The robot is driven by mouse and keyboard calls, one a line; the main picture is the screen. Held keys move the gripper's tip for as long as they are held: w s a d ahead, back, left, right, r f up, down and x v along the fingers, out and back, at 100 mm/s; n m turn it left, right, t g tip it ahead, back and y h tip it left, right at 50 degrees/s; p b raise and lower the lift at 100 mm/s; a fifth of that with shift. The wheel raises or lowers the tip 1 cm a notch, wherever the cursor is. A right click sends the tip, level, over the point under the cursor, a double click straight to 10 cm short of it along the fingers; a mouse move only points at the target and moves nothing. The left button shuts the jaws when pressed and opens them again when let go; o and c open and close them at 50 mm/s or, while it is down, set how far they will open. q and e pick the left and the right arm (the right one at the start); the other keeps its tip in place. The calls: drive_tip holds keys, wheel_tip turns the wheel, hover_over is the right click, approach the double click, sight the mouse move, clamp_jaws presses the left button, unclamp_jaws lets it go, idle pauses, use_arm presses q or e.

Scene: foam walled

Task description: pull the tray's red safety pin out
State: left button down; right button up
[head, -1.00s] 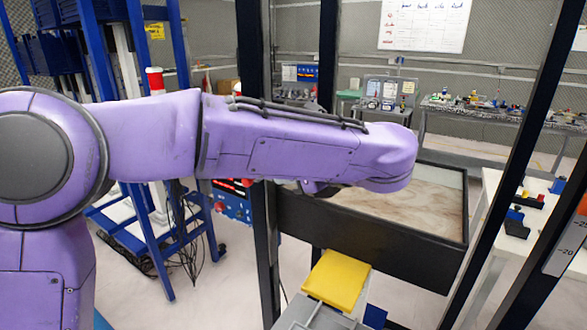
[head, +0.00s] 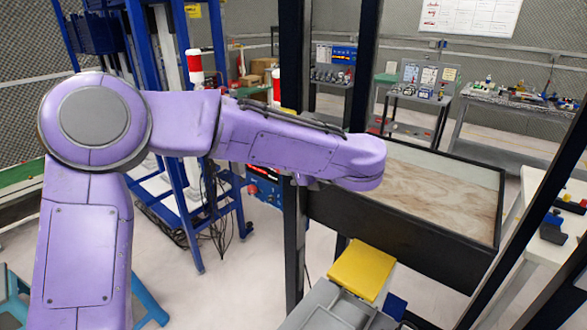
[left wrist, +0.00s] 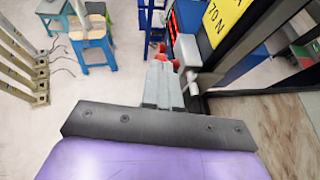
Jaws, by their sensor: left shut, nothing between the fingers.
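The tray (head: 400,232) has black walls and a pale brown, marbled floor. It stands right of centre in the head view, and a brown surface, probably its floor, shows at the right of the left wrist view (left wrist: 285,130). My purple left arm reaches across in front of its left end; its gripper is hidden in the head view. In the left wrist view my left gripper (left wrist: 163,75) is shut and empty. Small red parts (left wrist: 176,64) show just beyond its fingertips, beside a pale cylinder (left wrist: 193,78). I cannot tell which, if any, is the safety pin.
Dark upright posts (head: 294,150) frame the tray. A yellow plate (head: 362,270) lies in front of it. A blue control box (head: 265,187) stands behind my arm. Blue stools (left wrist: 92,42) stand on the floor, which has open room. A white side table (head: 530,215) is at the right.

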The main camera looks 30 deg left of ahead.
use_arm(q)
drive_tip(key=a+b, duration=0.1)
drive_tip(key=a, duration=0.2)
drive_tip(key=shift+w+a, duration=0.1)
drive_tip(key=shift+a, duration=0.15)
drive_tip(key=shift+r, duration=0.1)
drive_tip(key=b+v, duration=0.2)
drive_tip(key=v, duration=1.2)
drive_tip(key=shift+b, duration=0.4)
